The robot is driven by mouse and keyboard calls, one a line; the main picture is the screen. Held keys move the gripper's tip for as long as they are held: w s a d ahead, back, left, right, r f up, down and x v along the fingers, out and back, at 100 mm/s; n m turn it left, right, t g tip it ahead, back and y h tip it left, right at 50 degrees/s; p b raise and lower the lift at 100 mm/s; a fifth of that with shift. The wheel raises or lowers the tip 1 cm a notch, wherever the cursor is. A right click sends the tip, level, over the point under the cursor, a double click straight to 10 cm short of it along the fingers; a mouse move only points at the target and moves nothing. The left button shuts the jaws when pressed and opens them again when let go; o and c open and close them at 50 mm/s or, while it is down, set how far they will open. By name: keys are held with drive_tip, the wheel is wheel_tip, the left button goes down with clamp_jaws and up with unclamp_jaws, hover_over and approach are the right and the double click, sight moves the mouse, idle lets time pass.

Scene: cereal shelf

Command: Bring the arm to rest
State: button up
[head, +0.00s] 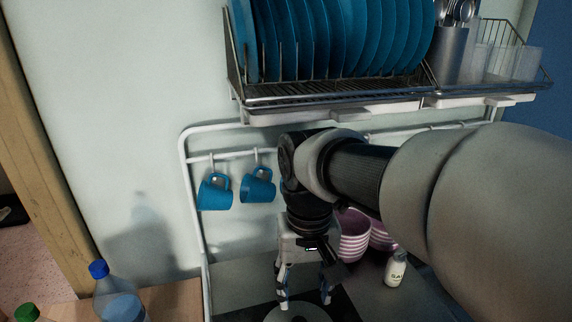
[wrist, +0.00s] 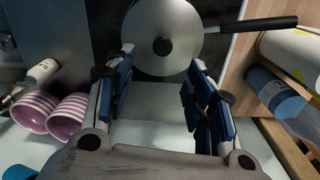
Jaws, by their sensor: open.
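My gripper (head: 305,300) hangs from my arm over the dark counter, with its fingers pointing down. In the wrist view my gripper (wrist: 160,80) has its two blue-padded fingers spread wide with nothing between them. A round metal lid or pan (wrist: 162,35) with a black handle lies beyond the fingertips. Its edge also shows under the fingers in the head view (head: 298,314). I cannot tell how far above it the fingertips are.
A dish rack (head: 340,98) with blue plates hangs above. Blue mugs (head: 215,192) hang on a rail at left. Pink striped bowls (head: 352,240) and a salt shaker (head: 395,268) stand right of my gripper. Bottles (head: 120,300) stand at lower left.

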drive_tip(key=s+d+m+t, duration=0.1)
drive_tip(key=s+d+t, duration=0.3)
drive_tip(key=s+d, duration=0.6)
drive_tip(key=s+f, duration=0.1)
drive_tip(key=s, duration=0.2)
drive_tip(key=shift+d, duration=0.15)
drive_tip(key=shift+s, duration=0.1)
